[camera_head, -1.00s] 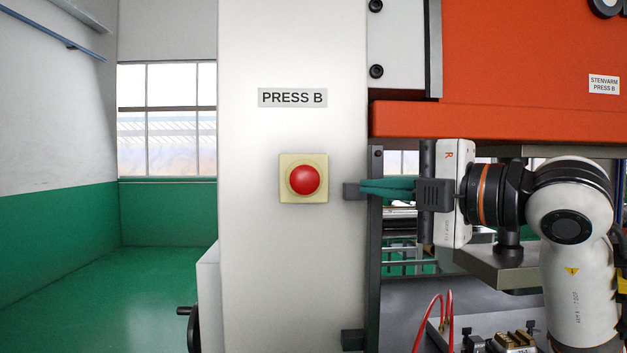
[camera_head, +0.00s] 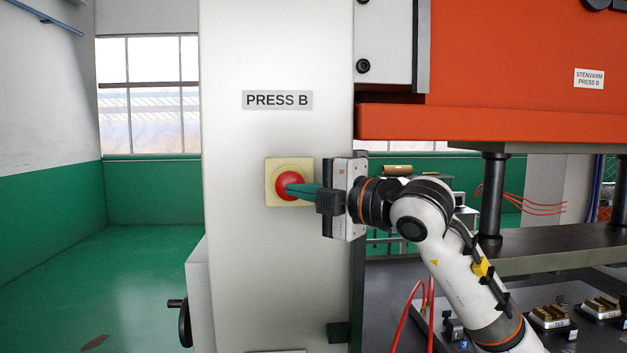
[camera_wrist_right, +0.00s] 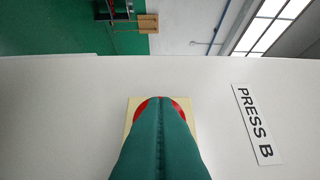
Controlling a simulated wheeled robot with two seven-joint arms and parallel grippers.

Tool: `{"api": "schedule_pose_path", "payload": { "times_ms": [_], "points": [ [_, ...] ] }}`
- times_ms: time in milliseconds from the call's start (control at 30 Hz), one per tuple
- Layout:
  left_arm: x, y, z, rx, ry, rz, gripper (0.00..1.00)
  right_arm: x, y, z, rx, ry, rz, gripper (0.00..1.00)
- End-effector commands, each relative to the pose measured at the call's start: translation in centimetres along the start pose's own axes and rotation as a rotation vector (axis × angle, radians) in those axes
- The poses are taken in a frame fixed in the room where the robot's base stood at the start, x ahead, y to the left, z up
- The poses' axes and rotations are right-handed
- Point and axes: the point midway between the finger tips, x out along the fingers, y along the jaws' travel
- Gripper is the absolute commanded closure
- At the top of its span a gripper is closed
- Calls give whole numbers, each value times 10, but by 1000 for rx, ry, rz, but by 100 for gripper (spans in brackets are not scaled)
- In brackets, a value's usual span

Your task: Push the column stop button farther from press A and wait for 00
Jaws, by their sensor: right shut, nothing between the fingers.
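The red stop button (camera_head: 289,185) sits on a cream square plate (camera_head: 273,198) on the white column (camera_head: 235,250) labelled PRESS B (camera_head: 277,100). My right gripper (camera_head: 288,189) is shut and empty, its green fingertips at the right side of the red button in the head view. In the right wrist view, the shut fingers (camera_wrist_right: 160,105) cover the middle of the button, and its red edges (camera_wrist_right: 141,108) show on both sides. I cannot tell whether the button is pressed in. My left gripper is not in view. No display reading is visible.
The orange press head (camera_head: 480,70) hangs to the right of the column. Below it are a dark press table, red hoses (camera_head: 407,315) and small brass-topped blocks (camera_head: 549,317). A black handwheel (camera_head: 184,325) stands at the column's left. Green floor lies open at the left.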

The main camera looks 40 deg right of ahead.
Motion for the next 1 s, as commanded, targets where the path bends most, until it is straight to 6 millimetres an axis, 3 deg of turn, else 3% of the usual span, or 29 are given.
{"api": "schedule_pose_path", "payload": {
  "times_ms": [1000],
  "points": [
    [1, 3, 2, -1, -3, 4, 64, 17, 0, -20, 1, 7, -2, 100]
  ]
}}
